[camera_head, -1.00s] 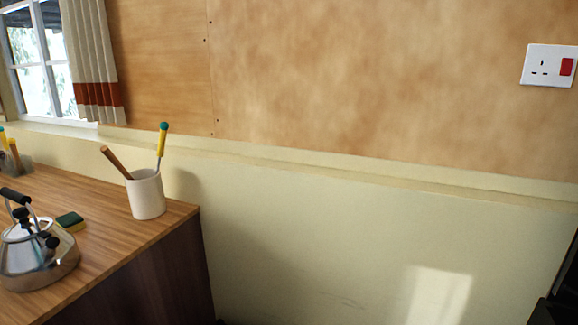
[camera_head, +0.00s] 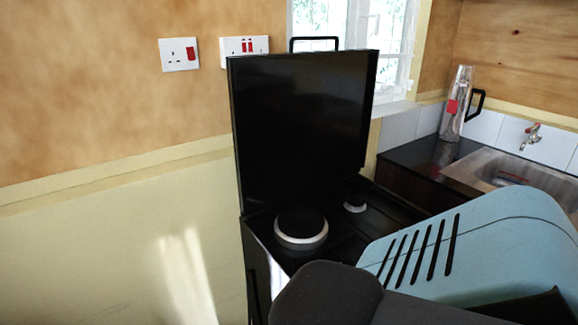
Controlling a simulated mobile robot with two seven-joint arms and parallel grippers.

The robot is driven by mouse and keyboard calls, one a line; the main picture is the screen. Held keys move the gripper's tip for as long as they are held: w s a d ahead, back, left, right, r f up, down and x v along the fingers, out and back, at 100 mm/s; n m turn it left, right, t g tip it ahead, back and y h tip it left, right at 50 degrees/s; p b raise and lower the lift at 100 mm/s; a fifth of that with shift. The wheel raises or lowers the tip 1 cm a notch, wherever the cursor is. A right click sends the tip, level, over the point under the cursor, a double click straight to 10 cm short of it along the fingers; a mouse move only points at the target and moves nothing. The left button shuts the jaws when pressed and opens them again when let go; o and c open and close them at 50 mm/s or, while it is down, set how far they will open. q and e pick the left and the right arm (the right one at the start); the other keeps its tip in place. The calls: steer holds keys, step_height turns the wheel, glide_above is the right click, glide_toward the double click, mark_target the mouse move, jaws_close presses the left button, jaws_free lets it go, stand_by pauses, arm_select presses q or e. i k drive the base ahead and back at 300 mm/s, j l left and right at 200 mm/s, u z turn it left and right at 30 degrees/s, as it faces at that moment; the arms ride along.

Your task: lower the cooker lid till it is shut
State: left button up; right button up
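The black cooker lid (camera_head: 300,125) stands upright, fully raised, at the back of the black cooker (camera_head: 262,238) in the head view. A thin black handle (camera_head: 293,40) shows above its top edge. A large round hotplate (camera_head: 301,228) with a silver rim and a smaller one (camera_head: 355,205) lie on the cooker top. My own arm, light blue and dark grey, comes in from the lower right and hides the cooker's front right part. Neither gripper shows in this view, and nothing of mine is seen touching the lid.
A sink (camera_head: 515,178) with a tap (camera_head: 531,136) is set in the dark counter right of the cooker. A clear bottle (camera_head: 455,105) with a red label stands at its back. Wall sockets (camera_head: 180,54) are at upper left. The space left of the cooker looks clear.

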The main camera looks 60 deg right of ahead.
mark_target(301, 120)
steer(key=z, duration=2.75)
